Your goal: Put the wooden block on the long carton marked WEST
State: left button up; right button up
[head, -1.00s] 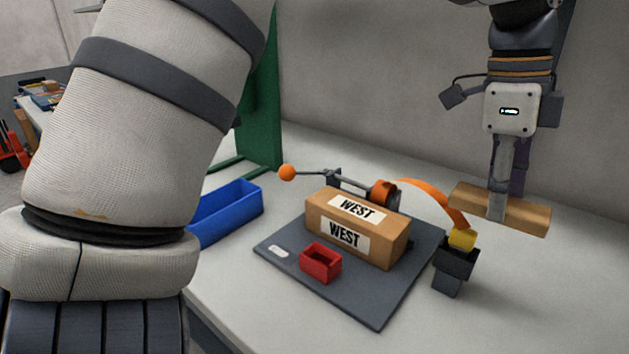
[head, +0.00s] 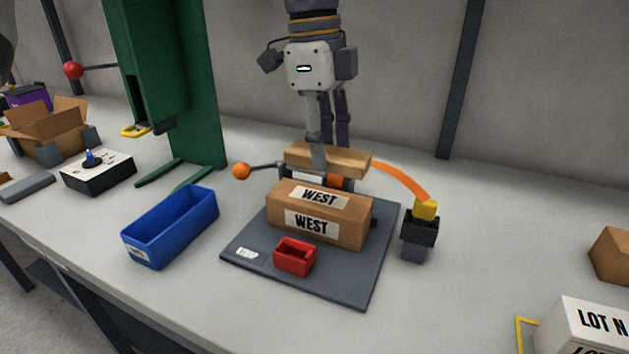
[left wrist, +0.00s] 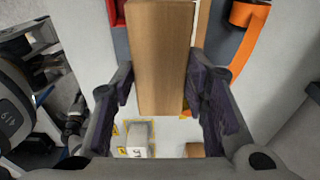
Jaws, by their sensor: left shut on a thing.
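The long carton marked WEST (head: 315,222) lies on a dark grey board in the middle of the bench, its top and front labels facing me. My left gripper (head: 318,155) comes down from above, shut on the wooden block (head: 345,161). In the head view the block is held level, just above and behind the carton's top, with a visible gap. In the left wrist view the block (left wrist: 160,55) lies between the two fingers (left wrist: 158,90) and hides most of what is below it.
A small red box (head: 294,257) sits on the board (head: 345,285) before the carton. An orange curved strip (head: 400,180) runs to a yellow-topped black post (head: 420,230) at right. A blue bin (head: 172,228) and green stand (head: 180,90) are at left. The front right bench is partly clear.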

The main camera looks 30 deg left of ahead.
pick_arm(q)
send_over(321, 197)
jog(key=f, duration=0.5)
jog(key=shift+s+a+f+b, duration=0.1)
jog(key=shift+s+f+b, duration=0.15)
jog(key=shift+b, duration=0.1)
jog(key=shift+w+a+f, duration=0.1)
jog(key=shift+f, duration=0.7)
jog(key=shift+w+a+f, duration=0.1)
jog(key=shift+f, duration=0.7)
pick_arm(e)
jog(key=shift+s+f, duration=0.45)
jog(key=shift+s, duration=0.05)
pick_arm(q)
jog(key=shift+f, duration=0.1)
jog(key=o, duration=1.1)
jog(key=shift+f, duration=0.1)
jog(key=shift+o, duration=0.2)
notch_tip(321, 197, up, 12)
jog(key=a, duration=0.1)
jog(key=shift+a, duration=0.2)
pick_arm(e)
jog(key=shift+s+f+g, duration=0.4)
jog(key=shift+s+f, duration=0.05)
pick_arm(q)
jog(key=shift+s, duration=0.1)
